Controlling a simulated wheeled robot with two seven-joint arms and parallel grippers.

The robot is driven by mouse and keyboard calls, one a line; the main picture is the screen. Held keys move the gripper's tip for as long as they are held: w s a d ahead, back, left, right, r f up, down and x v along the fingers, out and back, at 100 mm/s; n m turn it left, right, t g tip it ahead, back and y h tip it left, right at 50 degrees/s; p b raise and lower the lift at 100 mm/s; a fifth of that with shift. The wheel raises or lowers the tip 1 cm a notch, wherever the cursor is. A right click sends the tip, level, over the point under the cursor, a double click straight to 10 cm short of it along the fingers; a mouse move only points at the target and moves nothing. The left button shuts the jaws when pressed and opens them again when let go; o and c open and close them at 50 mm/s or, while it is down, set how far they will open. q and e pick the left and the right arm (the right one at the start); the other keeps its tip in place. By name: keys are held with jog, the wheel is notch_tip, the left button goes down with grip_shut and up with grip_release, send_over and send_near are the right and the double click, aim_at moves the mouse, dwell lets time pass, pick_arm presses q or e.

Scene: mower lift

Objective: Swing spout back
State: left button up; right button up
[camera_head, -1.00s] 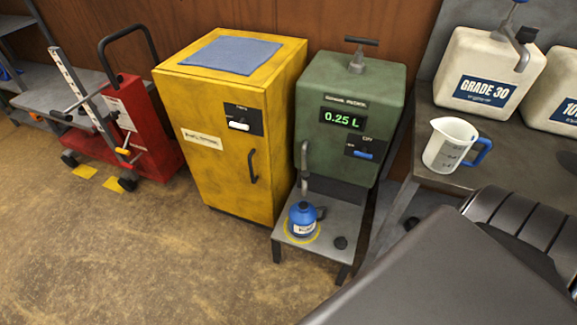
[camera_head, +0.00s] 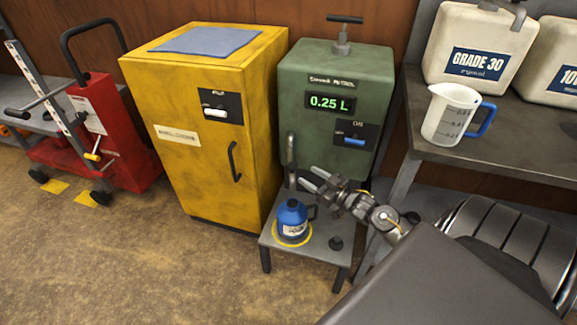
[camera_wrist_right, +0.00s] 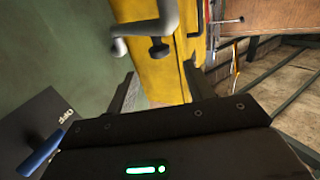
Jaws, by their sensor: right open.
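The spout (camera_head: 291,162) is a grey upright tube on the front left of the green petrol dispenser (camera_head: 335,75). In the right wrist view the grey bent spout (camera_wrist_right: 165,22) shows ahead of the fingers, near the top. My right gripper (camera_head: 310,177) is open, with its fingers pointing left toward the spout, just right of it. The wrist view shows nothing between its fingers (camera_wrist_right: 162,85). A blue can (camera_head: 292,220) stands upright in a yellow ring on the dispenser's low shelf, below the spout and gripper. My left gripper is out of view.
A yellow cabinet (camera_head: 190,120) stands close left of the dispenser. A workbench (camera_head: 500,125) at right holds a measuring jug (camera_head: 448,115) and white containers (camera_head: 475,50). A red lift (camera_head: 110,130) stands far left. The floor in front is clear.

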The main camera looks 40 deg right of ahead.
aim_at(296, 168)
jog(key=w, duration=0.3)
jog(key=w+a, duration=0.1)
jog(key=w, duration=0.2)
jog(key=w+b, duration=0.1)
jog(key=w, duration=0.2)
jog(key=shift+w+a, duration=0.1)
jog(key=shift+a, duration=0.15)
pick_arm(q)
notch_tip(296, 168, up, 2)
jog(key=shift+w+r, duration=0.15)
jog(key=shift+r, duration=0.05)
pick_arm(e)
jog(key=shift+w+a, duration=0.15)
jog(key=shift+w, duration=0.5)
jog(key=shift+c, duration=0.4)
